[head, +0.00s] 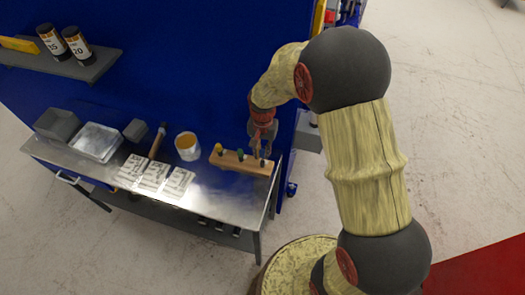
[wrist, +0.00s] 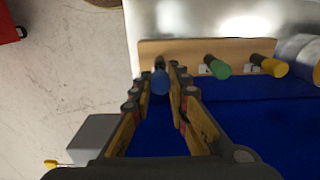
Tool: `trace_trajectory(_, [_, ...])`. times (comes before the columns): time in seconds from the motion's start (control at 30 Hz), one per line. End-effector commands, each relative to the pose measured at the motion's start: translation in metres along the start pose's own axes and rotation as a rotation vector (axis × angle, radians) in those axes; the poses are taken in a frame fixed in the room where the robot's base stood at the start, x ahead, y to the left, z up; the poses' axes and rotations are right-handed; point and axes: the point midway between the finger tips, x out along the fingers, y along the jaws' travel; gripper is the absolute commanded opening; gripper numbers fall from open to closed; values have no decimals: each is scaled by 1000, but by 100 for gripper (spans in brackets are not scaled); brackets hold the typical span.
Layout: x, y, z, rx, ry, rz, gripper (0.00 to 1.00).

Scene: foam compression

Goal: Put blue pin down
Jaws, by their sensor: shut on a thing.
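The blue pin (wrist: 160,82) is between the fingers of my gripper (wrist: 162,74) in the wrist view, over the left end of the wooden block (wrist: 192,52). My gripper is shut on it. I cannot tell whether the pin's foot is in the block or just above it. In the head view my gripper (head: 258,150) hangs down over the right end of the block (head: 228,163) and mostly hides the pin. A green pin (wrist: 217,68) and a yellow pin (wrist: 270,66) stand in the block, to the right in the wrist view.
The block sits on a metal bench (head: 225,198) against a blue panel (head: 180,80). A white cup (head: 188,147) stands left of it. Paper labels (head: 155,177), a hammer (head: 157,142) and grey trays (head: 97,142) lie further left.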

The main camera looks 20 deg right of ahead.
Motion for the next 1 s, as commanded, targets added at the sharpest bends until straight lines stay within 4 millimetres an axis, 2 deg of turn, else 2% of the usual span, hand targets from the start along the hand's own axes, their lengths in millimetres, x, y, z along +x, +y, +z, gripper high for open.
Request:
trace_trajectory(0.33, [8,0,0,0,0,0,0])
trace_trajectory(0.37, [8,0,0,0,0,0,17])
trace_trajectory(0.6, [7,0,0,0,0,0,31])
trace_trajectory(0.7, [7,0,0,0,0,0,35])
trace_trajectory(1.0, [5,0,0,0,0,0,35])
